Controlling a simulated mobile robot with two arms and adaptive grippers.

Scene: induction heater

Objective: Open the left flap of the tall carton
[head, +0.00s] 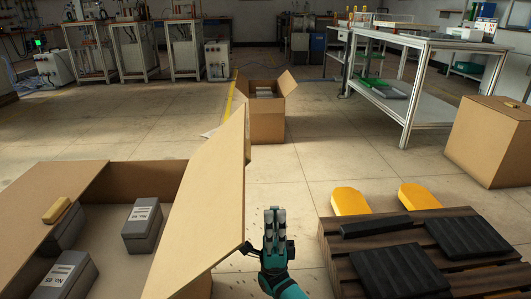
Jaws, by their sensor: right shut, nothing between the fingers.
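Three cartons are in view, and I cannot tell for sure which is the tall carton. A large carton (130,170) at the lower left is open, with its right flap (207,205) standing up and leaning outward. A smaller, upright carton (266,126) stands on the floor in the middle distance; its top is open, with flaps raised at left and right. A carton (490,143) at the right edge looks closed. My right gripper (274,212) is shut and empty, pointing up just right of the large carton's raised flap. My left gripper is out of view.
A dark wooden pallet (345,262) with black pads and yellow forks (351,201) is right of my gripper. A white workbench (412,107) stands behind; open floor lies between.

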